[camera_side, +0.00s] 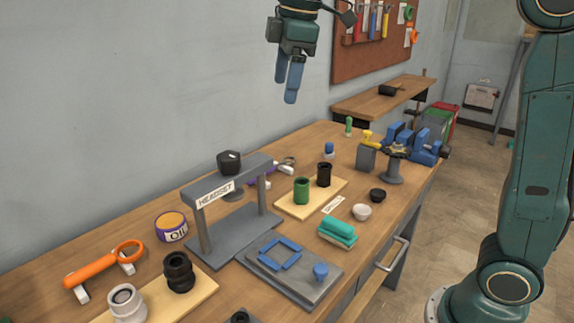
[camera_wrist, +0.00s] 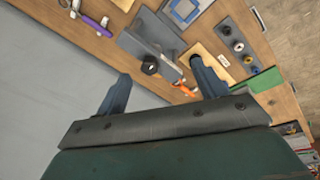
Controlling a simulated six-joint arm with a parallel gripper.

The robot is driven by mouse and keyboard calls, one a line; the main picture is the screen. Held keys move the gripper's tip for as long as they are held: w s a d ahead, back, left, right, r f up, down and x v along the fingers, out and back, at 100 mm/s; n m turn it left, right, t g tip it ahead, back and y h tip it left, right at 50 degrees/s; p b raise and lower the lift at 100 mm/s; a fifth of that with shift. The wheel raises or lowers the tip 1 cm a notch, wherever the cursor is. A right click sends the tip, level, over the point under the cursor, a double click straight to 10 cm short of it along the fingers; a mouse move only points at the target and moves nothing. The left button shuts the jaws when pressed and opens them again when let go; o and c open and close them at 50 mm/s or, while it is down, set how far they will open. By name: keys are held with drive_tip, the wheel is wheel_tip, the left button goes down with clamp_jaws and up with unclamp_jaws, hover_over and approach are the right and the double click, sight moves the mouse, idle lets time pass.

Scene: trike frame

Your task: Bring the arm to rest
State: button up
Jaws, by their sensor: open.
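My gripper (camera_side: 290,86) hangs high above the back of the workbench (camera_side: 115,222), near the wall, with its blue fingers pointing down. It is empty, and nothing is near the fingers. In the wrist view my gripper (camera_wrist: 160,85) shows its two fingers wide apart, with the bench far below them. In the side view the fingers partly overlap.
A grey stand labelled HEADSET (camera_side: 227,182) rises from the bench below, with a black part (camera_side: 229,160) on top. A blue vise (camera_side: 415,143) stands at the far right end. A tool board (camera_side: 372,40) hangs on the wall behind. The air around my gripper is clear.

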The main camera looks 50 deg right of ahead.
drive_tip(key=s+d+f+m+t, duration=0.1)
drive_tip(key=s+f+m, duration=0.4)
drive_tip(key=s, duration=0.6)
drive_tip(key=s+d+f+m+t, duration=0.2)
drive_tip(key=s+f+m, duration=0.3)
drive_tip(key=s+f, duration=0.3)
drive_tip(key=s, duration=0.4)
drive_tip(key=shift+s+f+m, duration=0.25)
drive_tip(key=shift+s+m, duration=0.05)
